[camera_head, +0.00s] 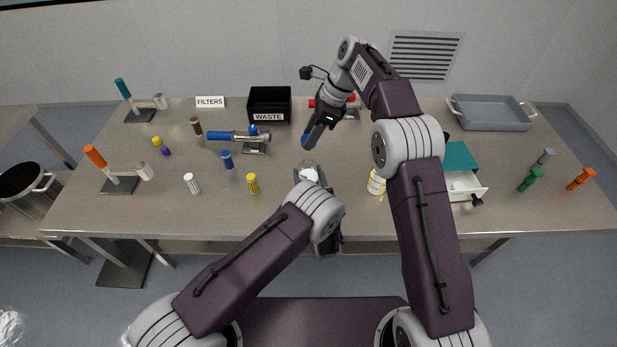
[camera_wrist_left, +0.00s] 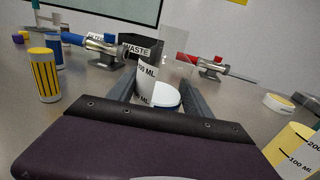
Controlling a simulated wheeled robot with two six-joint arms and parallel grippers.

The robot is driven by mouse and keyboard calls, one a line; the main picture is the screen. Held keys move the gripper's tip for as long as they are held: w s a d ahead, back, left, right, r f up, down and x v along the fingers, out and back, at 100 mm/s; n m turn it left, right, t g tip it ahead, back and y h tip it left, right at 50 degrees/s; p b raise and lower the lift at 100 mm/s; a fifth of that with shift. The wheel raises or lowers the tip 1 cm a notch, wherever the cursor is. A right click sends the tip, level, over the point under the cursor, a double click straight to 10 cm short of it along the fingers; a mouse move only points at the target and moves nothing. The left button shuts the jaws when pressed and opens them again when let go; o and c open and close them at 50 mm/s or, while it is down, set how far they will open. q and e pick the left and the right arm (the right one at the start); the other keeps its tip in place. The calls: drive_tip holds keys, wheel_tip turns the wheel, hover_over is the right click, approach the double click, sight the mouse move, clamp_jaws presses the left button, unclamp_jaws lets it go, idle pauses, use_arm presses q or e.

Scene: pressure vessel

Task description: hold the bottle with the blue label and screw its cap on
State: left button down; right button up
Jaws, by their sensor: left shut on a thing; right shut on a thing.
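The pale bottle (camera_head: 308,173) stands at the middle of the table, with its lower part hidden by my left arm. My left gripper (camera_wrist_left: 160,92) is shut on it in the left wrist view. There the bottle's white side (camera_wrist_left: 146,86) with ML print shows between the fingers, beside a white round part with a blue band (camera_wrist_left: 166,98). My right gripper (camera_head: 309,137) is above and behind the bottle, pointing down to the left. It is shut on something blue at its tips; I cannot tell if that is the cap. It is apart from the bottle.
A yellow-label bottle (camera_head: 376,184) stands to the right, near a drawer unit (camera_head: 462,184). Yellow (camera_head: 252,184), blue (camera_head: 227,161) and white (camera_head: 191,184) cylinders stand left. A black WASTE box (camera_head: 269,92) and red-handled valve (camera_wrist_left: 205,66) are behind. The front strip is clear.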

hover_over(308, 159)
drive_tip(key=f, duration=0.5)
drive_tip(key=shift+d, duration=0.35)
drive_tip(key=shift+f, duration=0.8)
drive_tip(key=shift+f, duration=0.6)
drive_tip(key=m, duration=0.2)
drive_tip(key=m+t, duration=0.1)
drive_tip(key=m, duration=0.1)
drive_tip(key=m+t, duration=0.1)
drive_tip(key=m, duration=0.1)
drive_tip(key=shift+s+a+m+h, duration=0.1)
drive_tip(key=shift+s+m+h, duration=0.2)
drive_tip(key=shift+s+h, duration=0.1)
use_arm(q)
drive_tip(key=shift+s, duration=0.1)
use_arm(e)
drive_tip(key=m+t, duration=0.1)
drive_tip(key=m, duration=0.1)
drive_tip(key=shift+m+h, duration=0.4)
drive_tip(key=shift+w+m, duration=0.15)
drive_tip(key=shift+m, duration=0.25)
